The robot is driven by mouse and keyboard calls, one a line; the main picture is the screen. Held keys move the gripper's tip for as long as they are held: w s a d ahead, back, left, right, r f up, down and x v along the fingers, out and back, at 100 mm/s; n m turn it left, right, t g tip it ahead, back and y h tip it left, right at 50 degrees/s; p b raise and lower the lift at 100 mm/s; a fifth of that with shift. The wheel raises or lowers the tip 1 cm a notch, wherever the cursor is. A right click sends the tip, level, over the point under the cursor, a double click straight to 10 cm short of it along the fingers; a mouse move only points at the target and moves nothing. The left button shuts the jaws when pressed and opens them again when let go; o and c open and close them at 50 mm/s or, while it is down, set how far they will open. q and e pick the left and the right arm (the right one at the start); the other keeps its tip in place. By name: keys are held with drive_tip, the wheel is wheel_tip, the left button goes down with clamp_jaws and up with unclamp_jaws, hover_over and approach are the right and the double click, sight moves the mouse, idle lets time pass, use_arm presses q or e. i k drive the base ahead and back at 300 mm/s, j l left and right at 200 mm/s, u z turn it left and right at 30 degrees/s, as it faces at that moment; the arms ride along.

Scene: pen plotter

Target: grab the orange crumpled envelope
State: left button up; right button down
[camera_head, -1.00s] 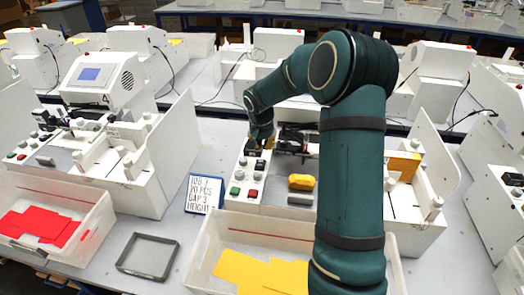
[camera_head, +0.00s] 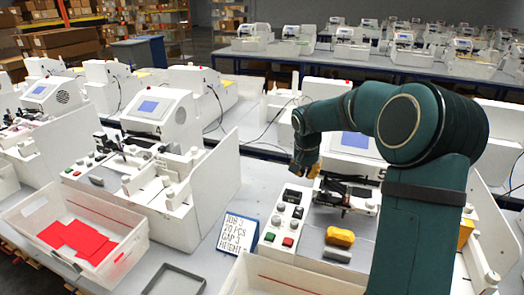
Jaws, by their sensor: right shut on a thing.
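A lumpy orange-yellow thing (camera_head: 340,237), which looks like the crumpled envelope, lies on the deck of the nearest right-hand machine, behind a grey block. My right gripper (camera_head: 305,170) points down just above the far end of the control panel, left of and behind the lump and apart from it. My left gripper is not in view.
The control panel (camera_head: 285,225) with several buttons stands left of the lump. A handwritten sign (camera_head: 238,235) stands further left. A white bin with red envelopes (camera_head: 80,240) and an empty grey tray (camera_head: 175,281) are at the front left. My right arm hides part of the machine.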

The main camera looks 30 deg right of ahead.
sight(335, 235)
drive_tip(key=k+j, duration=0.75)
drive_tip(key=j, duration=0.25)
